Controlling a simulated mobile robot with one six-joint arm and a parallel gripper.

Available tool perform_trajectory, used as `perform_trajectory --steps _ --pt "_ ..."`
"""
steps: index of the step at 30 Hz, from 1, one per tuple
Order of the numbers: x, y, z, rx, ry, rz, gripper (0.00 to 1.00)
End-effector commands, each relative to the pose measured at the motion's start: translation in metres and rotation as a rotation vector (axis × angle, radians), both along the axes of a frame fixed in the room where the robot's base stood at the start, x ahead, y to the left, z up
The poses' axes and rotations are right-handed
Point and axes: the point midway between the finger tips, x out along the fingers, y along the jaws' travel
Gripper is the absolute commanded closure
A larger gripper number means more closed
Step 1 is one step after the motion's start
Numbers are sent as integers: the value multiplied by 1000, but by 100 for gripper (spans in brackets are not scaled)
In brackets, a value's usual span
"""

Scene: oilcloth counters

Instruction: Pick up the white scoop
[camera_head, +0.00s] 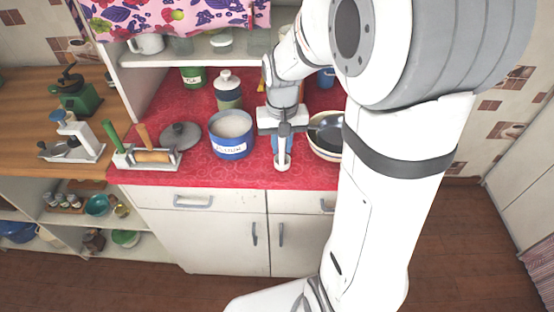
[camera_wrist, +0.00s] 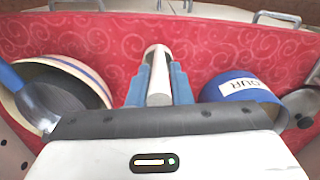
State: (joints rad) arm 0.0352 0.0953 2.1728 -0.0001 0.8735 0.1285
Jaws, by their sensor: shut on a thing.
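The white scoop (camera_head: 282,158) is a narrow pale piece below my gripper (camera_head: 284,130), over the front of the red counter. In the wrist view the scoop (camera_wrist: 157,62) points away between the two blue fingers of my gripper (camera_wrist: 160,88), which are shut on it. Its near end is hidden by the gripper body. I cannot tell whether the scoop touches the counter.
A blue canister (camera_head: 231,147) of white powder stands left of the gripper. A bowl (camera_head: 316,146) with a dark pan (camera_head: 330,130) is close on the right, partly behind my arm. A grey lid (camera_head: 180,135) and a wooden-handled tool rack (camera_head: 146,158) are farther left.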

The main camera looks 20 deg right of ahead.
Motion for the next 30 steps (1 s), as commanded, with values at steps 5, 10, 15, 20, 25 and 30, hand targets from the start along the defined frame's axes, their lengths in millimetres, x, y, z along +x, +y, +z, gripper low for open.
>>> perform_trajectory --steps 5,10,15,20,25,30 --pt "0 0 0 0 0 0 100" --pt "0 0 2 0 -1 0 100" --pt "1 0 23 0 -5 -1 100" --pt "1 0 56 0 -6 -1 100" --pt "1 0 85 -1 -4 -1 100" --pt "0 0 99 0 0 -1 100"
